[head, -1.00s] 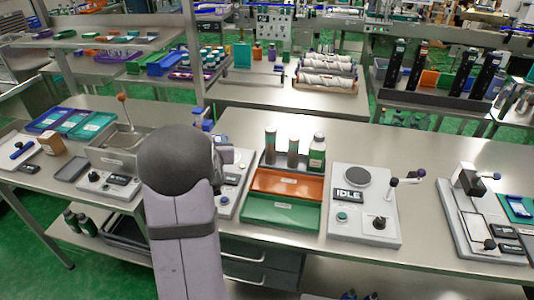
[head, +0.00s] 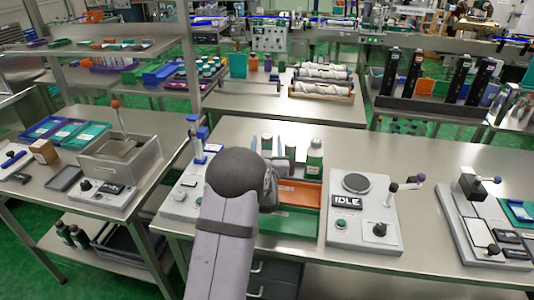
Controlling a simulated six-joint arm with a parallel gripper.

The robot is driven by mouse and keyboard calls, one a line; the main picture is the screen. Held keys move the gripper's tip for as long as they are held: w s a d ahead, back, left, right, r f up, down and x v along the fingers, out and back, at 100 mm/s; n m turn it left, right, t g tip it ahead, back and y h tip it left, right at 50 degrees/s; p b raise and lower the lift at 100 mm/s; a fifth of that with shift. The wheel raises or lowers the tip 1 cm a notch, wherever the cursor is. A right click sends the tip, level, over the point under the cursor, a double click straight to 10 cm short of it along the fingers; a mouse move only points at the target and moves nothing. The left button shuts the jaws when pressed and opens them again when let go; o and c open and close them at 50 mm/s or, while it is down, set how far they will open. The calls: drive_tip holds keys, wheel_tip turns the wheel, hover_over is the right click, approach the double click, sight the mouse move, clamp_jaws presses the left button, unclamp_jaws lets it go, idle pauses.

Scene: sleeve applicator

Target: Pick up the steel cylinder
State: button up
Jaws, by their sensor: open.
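A grey steel cylinder (head: 267,142) stands upright at the left of a short row at the back of the orange and green trays. A second steel-coloured cylinder (head: 291,153) stands to its right. My gripper (head: 267,150) is open, with its slim fingers showing on either side of the left cylinder. I cannot tell how near they are to it in depth, or whether they touch it. My dark rounded wrist hides the lower part of that cylinder and the left of the trays.
A green bottle with a pale cap (head: 314,158) stands right of the cylinders. The orange tray (head: 306,190) and green tray (head: 290,223) lie in front. An IDLE station (head: 362,215) stands to the right, and a station with a blue-and-white post (head: 181,201) to the left.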

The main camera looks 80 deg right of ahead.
drive_tip(key=shift+w+d+r+p, duration=0.1)
drive_tip(key=shift+d+r+p, duration=0.05)
drive_tip(key=shift+d+p, duration=0.35)
drive_tip(key=shift+w+d+p, duration=0.2)
drive_tip(key=shift+d+p, duration=0.15)
drive_tip(key=shift+d, duration=0.75)
drive_tip(key=shift+w+d+p, duration=0.15)
drive_tip(key=shift+d+p, duration=0.15)
drive_tip(key=shift+d, duration=0.75)
drive_tip(key=shift+c, duration=0.4)
clamp_jaws()
